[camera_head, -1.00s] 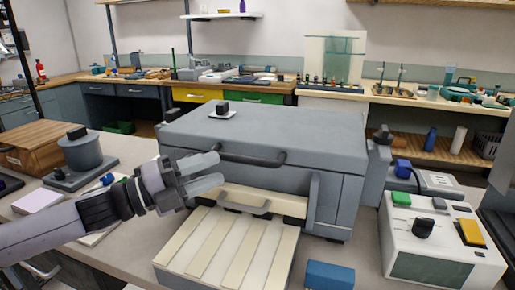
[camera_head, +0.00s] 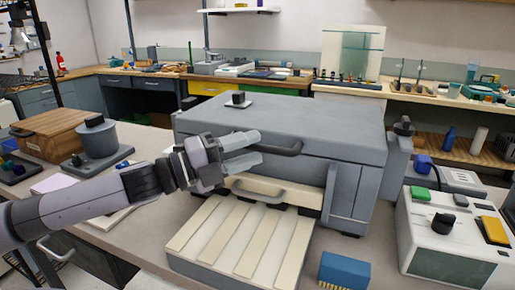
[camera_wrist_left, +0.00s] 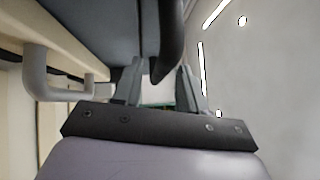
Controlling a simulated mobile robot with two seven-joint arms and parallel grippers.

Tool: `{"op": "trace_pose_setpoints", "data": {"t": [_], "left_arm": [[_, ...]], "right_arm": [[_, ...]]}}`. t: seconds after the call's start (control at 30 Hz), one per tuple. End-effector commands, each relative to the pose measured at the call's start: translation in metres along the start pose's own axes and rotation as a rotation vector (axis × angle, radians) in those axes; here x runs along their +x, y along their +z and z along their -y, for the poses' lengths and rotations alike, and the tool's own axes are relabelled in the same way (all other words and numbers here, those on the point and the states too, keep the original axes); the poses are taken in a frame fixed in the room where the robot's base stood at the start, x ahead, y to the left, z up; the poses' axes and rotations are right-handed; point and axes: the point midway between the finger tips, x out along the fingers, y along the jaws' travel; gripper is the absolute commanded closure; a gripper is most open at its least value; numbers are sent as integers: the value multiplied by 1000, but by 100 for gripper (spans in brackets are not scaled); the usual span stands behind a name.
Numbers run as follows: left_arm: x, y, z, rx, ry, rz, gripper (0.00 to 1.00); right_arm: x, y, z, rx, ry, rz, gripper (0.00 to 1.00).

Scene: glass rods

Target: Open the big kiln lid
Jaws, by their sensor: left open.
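The big grey kiln (camera_head: 250,160) stands closed on the bench, its flat lid (camera_head: 300,118) down. A dark bar handle (camera_head: 283,149) is on the lid's front; it also shows in the left wrist view (camera_wrist_left: 170,45). My left gripper (camera_head: 250,149) is open at the left end of this handle, fingers pointing right. In the left wrist view, the dark handle appears between the fingertips (camera_wrist_left: 160,80); whether it touches them I cannot tell. The handle's left end is hidden behind the fingers. My right gripper is not in view.
A lighter lower handle (camera_head: 258,193) sits on the cream front below the lid. A slatted cream tray (camera_head: 240,240) lies in front. A blue block (camera_head: 344,270) and a control box (camera_head: 450,235) stand to the right. A small black-knobbed piece (camera_head: 238,100) sits on the lid.

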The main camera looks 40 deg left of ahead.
Motion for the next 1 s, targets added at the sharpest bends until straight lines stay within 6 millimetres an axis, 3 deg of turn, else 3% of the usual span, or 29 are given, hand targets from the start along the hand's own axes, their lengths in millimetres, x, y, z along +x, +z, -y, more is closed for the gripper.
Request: {"op": "trace_pose_setpoints", "data": {"t": [0.5, 0.97, 1.0], "left_arm": [[21, 1, 1, -1, -3, 2, 58], [24, 0, 0, -1, 0, 0, 58], [24, 0, 0, -1, 0, 0, 68]], "right_arm": [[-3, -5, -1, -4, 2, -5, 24], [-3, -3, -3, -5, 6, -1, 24], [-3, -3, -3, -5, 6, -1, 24]]}}
